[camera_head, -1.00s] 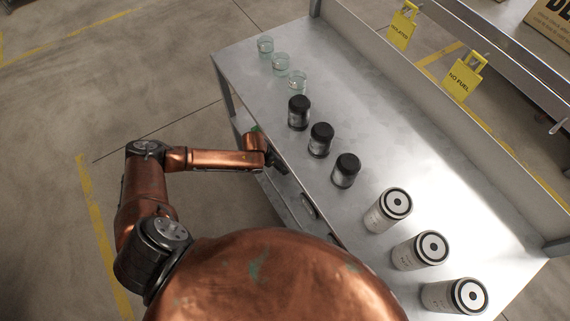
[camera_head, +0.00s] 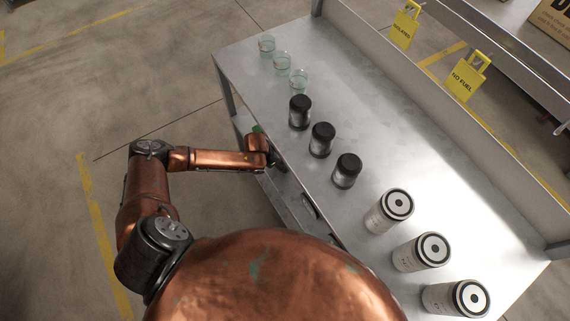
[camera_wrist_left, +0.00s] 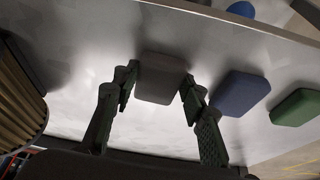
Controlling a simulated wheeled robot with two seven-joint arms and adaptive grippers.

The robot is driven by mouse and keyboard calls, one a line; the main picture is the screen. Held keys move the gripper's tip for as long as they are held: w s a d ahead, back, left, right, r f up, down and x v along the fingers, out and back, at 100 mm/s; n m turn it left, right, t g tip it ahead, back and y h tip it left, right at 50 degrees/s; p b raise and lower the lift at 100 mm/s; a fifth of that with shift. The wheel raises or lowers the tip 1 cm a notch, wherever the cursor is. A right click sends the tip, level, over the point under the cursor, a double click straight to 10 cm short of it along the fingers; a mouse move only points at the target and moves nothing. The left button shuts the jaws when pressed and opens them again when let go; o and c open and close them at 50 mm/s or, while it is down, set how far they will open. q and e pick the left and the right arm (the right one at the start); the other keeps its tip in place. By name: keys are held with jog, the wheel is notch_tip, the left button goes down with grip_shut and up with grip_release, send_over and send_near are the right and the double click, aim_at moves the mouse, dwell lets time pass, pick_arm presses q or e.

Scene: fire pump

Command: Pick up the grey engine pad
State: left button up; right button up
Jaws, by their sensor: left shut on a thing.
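The grey engine pad (camera_wrist_left: 161,80) is a rounded block, seen in the left wrist view on a pale metal surface. My left gripper (camera_wrist_left: 158,88) has one dark green finger at each side of the pad and is shut on it. I cannot tell whether the pad is clear of the surface. In the head view my left gripper (camera_head: 277,161) is at the workbench's left edge, its fingers mostly hidden, and the pad does not show. My right gripper is in neither view.
A blue pad (camera_wrist_left: 240,92) and a green pad (camera_wrist_left: 297,107) lie to the right of the grey one. A ribbed brass-coloured cylinder (camera_wrist_left: 18,100) is at left. The metal workbench (camera_head: 400,150) above carries glass jars, black-capped jars and white canisters along its near edge.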

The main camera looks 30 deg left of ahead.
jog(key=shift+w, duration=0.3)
pick_arm(q)
jog(key=shift+r, duration=0.6)
notch_tip(320, 180, up, 2)
jog(key=shift+r+p, duration=0.15)
jog(key=shift+p, duration=0.55)
jog(key=s+a+p, duration=0.3)
jog(key=s+a, duration=0.7)
jog(key=s, duration=0.5)
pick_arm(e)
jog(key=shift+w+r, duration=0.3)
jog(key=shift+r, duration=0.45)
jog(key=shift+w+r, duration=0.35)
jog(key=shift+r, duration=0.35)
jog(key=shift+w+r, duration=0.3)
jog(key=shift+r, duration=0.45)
pick_arm(q)
jog(key=shift+a, duration=0.1)
